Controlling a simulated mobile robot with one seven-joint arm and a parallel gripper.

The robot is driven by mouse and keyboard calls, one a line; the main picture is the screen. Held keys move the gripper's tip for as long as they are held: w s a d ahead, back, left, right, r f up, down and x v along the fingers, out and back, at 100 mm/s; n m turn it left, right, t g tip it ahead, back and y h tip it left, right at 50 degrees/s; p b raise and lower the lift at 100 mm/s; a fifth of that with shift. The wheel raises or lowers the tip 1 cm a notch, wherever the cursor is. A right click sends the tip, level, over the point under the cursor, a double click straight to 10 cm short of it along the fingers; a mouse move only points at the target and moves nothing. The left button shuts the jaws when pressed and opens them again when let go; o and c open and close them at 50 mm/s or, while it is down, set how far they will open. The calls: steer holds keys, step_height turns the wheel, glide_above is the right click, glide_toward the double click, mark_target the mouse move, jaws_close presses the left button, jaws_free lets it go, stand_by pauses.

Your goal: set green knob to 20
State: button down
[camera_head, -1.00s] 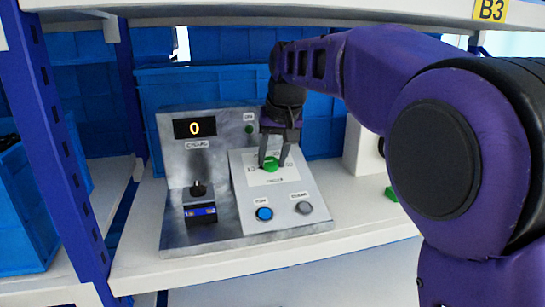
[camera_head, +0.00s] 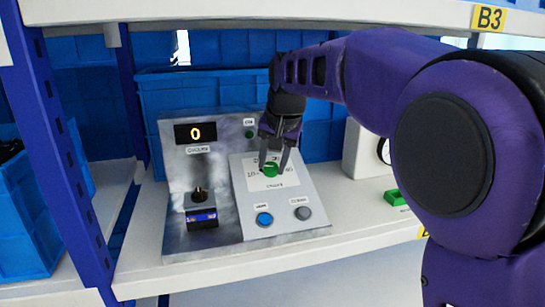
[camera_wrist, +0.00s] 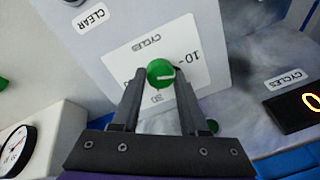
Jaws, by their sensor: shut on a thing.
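The round green knob (camera_head: 270,170) sits on the white dial plate of the sloped grey panel. In the wrist view the knob (camera_wrist: 160,73) shows a white line lying roughly crosswise, toward the side with the printed 10. The wrist view also shows my gripper (camera_wrist: 158,76). The display (camera_head: 195,132) reads 0.
A blue button (camera_head: 264,219) and a grey button (camera_head: 303,213) sit below the dial. A black knob (camera_head: 198,193) stands to the left. A green item (camera_head: 394,197) lies to the right on the shelf. Blue crates stand behind.

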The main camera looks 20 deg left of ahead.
steer(key=m+p, duration=0.2)
steer(key=m, duration=0.2)
steer(key=shift+r+m, duration=0.1)
steer(key=shift+m, duration=0.2)
steer(key=shift+m+p, duration=0.55)
steer(key=shift+m, duration=1.35)
steer(key=shift+c, duration=2.2)
jaws_free()
